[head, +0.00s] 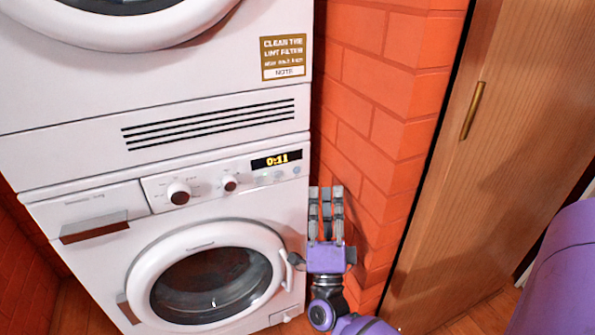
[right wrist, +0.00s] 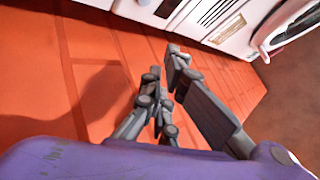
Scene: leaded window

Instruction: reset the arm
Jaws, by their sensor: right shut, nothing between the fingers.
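My right gripper (head: 326,200) has a purple palm and grey jointed fingers pointing up in the head view. Its fingers are shut with nothing between them. It is in front of the orange brick wall, just right of the lower washing machine. In the right wrist view the gripper (right wrist: 165,85) shows its fingers close together against the orange brick. My left gripper is in neither view.
The lower washing machine (head: 90,280) has a round door (head: 145,270) that looks shut and a display (head: 276,160) reading 0:11. A second machine (head: 270,25) stands above it. Right of the brick wall (head: 375,100) is a wooden door (head: 520,110) with a brass handle (head: 473,110).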

